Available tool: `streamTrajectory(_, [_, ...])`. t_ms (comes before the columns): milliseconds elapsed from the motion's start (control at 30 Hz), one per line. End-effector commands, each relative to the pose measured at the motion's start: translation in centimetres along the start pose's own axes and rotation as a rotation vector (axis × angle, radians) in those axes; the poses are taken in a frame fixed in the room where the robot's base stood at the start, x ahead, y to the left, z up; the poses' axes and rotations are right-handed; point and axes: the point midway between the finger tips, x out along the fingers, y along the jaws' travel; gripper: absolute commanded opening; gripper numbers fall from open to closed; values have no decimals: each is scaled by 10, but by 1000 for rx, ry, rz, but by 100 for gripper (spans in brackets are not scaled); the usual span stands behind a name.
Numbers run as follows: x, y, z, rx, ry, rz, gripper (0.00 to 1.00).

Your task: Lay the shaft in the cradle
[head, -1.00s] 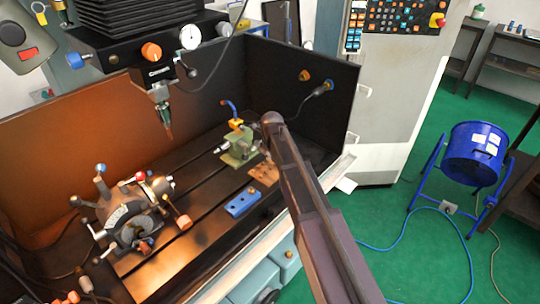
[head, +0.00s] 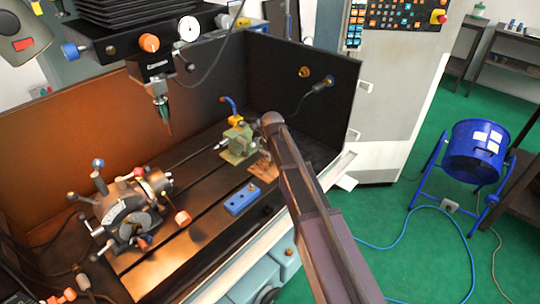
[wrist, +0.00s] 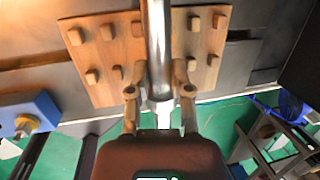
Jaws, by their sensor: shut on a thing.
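The shaft (wrist: 156,45) is a smooth silver rod in the wrist view, running from the top edge down between my fingers. My gripper (wrist: 159,92) is shut on its near end. A wooden board with short pegs (wrist: 108,68), which looks like the cradle, lies behind the shaft, with pegs on both sides. I cannot tell whether the shaft touches the board. In the head view a bit of the board (head: 263,169) shows beside my arm, which hides the gripper and shaft.
A blue block (head: 242,199) lies on the slotted table left of the board. A green fixture (head: 238,148) stands behind it. The indexing chuck (head: 130,208) with its levers is at the left. A machine spindle (head: 161,95) hangs above. Dark walls close the back and right.

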Motion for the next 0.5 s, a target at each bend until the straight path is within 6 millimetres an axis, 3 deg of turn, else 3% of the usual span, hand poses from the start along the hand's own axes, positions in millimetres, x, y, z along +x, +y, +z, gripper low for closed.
streamTrajectory(500, [10,2,-2,0,0,0,0])
